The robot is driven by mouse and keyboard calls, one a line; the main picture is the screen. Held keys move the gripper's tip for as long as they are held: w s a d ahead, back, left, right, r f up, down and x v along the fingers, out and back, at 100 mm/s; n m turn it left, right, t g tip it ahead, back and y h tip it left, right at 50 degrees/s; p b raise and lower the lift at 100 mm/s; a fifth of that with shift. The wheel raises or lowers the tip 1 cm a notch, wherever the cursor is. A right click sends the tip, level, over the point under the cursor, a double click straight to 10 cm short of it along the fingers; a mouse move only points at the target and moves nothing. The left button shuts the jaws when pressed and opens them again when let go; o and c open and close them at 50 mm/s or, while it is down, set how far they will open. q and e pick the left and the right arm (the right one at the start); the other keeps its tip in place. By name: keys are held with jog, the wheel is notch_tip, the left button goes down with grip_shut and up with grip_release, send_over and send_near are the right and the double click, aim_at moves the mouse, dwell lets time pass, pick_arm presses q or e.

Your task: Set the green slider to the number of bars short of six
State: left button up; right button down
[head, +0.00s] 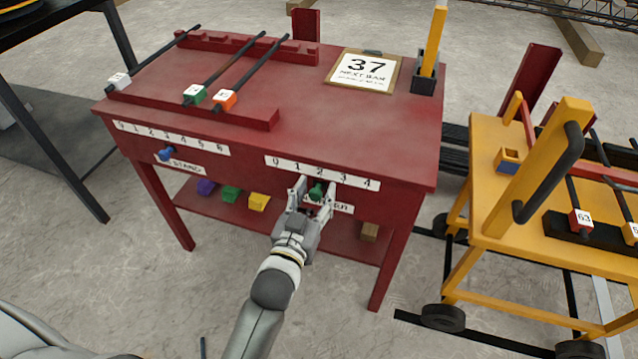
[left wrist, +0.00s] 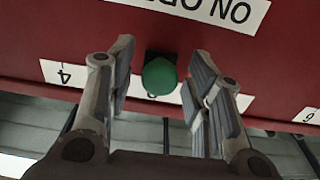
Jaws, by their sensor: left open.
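The green slider (head: 317,191) sits on the red table's front, below the 0 to 4 scale (head: 322,173), near the 2. It also shows in the left wrist view (left wrist: 160,76), upside down, in front of the scale. My left gripper (head: 313,196) is open, with one finger on each side of the green knob; gaps show between knob and fingers (left wrist: 162,85). Three bars lie across the red rack on the table, with a white tag (head: 118,81), a green tag (head: 194,95) and an orange tag (head: 225,99). My right gripper is out of view.
A blue slider (head: 166,154) sits near 3 under the 0 to 6 scale (head: 170,137). Purple, green and yellow blocks lie on the lower shelf. A yellow cart (head: 487,195) with tagged bars stands at right.

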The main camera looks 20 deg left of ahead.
pick_arm(q)
jog(key=shift+w, duration=0.15)
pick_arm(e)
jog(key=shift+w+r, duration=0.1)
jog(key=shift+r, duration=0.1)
pick_arm(q)
grip_shut()
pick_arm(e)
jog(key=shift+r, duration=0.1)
